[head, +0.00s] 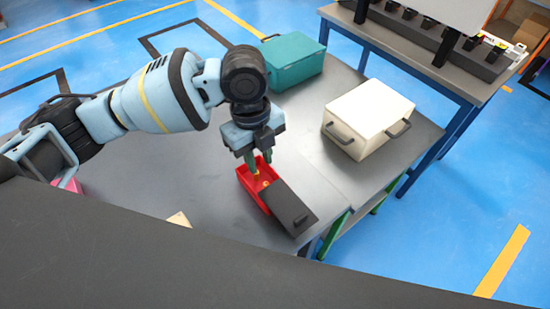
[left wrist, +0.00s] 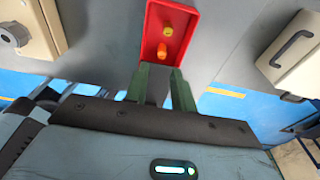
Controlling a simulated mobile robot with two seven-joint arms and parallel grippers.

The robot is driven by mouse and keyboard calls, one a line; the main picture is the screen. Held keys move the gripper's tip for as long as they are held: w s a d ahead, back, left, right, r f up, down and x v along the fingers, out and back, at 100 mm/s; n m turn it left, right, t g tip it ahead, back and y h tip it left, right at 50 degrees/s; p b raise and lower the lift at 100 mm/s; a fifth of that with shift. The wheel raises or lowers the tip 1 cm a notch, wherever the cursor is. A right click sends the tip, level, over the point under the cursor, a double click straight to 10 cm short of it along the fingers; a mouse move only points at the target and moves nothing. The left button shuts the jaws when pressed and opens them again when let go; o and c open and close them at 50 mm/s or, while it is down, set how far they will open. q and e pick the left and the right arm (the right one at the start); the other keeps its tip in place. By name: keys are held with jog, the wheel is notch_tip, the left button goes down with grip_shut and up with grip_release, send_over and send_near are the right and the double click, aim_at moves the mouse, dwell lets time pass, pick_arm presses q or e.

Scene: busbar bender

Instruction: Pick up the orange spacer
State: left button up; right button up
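A red open-topped box (head: 244,176) stands on the grey table, and its red rim also shows in the left wrist view (left wrist: 192,35). Inside it the small orange spacer (left wrist: 162,50) lies beside a yellow piece (left wrist: 168,31); the orange spacer also shows in the head view (head: 265,184). My left gripper (head: 254,163) points down over the far part of the box. Its two green fingers are apart and nothing shows held between them in the left wrist view (left wrist: 159,70). My right gripper is not in view.
A dark lid-like plate with a handle (head: 288,207) lies against the box's near right side. A white case (head: 369,112) stands to the right and a teal case (head: 294,60) behind. A beige piece (head: 179,219) lies front left. The table's left middle is mostly clear.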

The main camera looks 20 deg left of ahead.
aim_at(266, 184)
pick_arm(q)
jog(key=f, duration=0.2)
jog(key=shift+s+d+f, duration=0.15)
jog(key=shift+d+f, duration=0.05)
jog(key=shift+f, duration=0.2)
jog(key=shift+s+d+f, duration=0.1)
jog(key=shift+d+f, duration=0.1)
jog(key=shift+f, duration=1)
jog(key=shift+d+f, duration=0.2)
jog(key=shift+f, duration=0.95)
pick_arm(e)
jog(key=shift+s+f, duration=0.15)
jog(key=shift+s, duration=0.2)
pick_arm(q)
jog(key=c, duration=0.5)
grip_shut()
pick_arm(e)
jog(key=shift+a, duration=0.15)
